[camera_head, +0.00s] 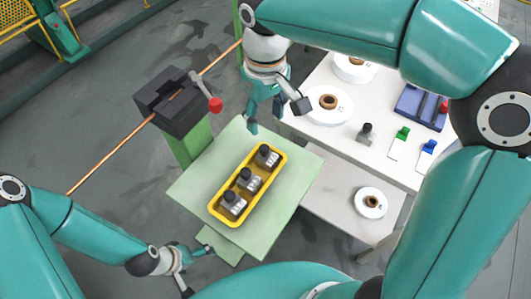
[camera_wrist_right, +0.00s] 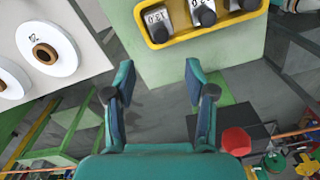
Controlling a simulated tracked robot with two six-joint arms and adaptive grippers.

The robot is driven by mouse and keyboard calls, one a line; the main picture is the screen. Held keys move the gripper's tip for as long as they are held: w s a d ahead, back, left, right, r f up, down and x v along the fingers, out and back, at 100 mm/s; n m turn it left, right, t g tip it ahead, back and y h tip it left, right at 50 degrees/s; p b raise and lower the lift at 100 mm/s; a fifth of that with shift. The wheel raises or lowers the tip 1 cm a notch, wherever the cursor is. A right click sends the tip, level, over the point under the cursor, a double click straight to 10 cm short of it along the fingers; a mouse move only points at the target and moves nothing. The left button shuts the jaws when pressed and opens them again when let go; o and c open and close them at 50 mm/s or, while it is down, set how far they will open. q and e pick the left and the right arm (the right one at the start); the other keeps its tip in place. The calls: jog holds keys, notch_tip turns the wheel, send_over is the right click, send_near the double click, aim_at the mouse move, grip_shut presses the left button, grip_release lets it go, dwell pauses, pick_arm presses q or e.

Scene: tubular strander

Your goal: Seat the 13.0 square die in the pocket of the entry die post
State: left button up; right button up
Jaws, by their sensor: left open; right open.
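The entry die post is a black block (camera_head: 175,98) on a green pillar (camera_head: 190,140), with a copper-coloured wire running through it. Three grey square dies with black knobs sit in a yellow tray (camera_head: 214,212). The die at the tray's upper right (camera_head: 267,156) seems to be the one labelled 13.0 in the right wrist view (camera_wrist_right: 158,22). My right gripper (camera_head: 277,117) is open and empty, above and beyond the tray, right of the post; its fingers show apart in the wrist view (camera_wrist_right: 160,82). My left gripper (camera_head: 196,268) is open near the table's front corner. The pocket is not clearly visible.
A lever with a red knob (camera_head: 215,104) sticks out from the post, close to my right gripper. The tray lies on a pale green table (camera_head: 290,185). The white table (camera_head: 395,165) at right holds spools (camera_head: 327,104), another knobbed block (camera_head: 366,134) and a blue case (camera_head: 420,107).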

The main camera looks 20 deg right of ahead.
aim_at(265, 148)
notch_tip(265, 148, down, 7)
notch_tip(265, 148, down, 5)
jog(key=shift+p, duration=0.55)
jog(key=shift+s, duration=0.1)
grip_shut()
jog(key=shift+r, duration=0.1)
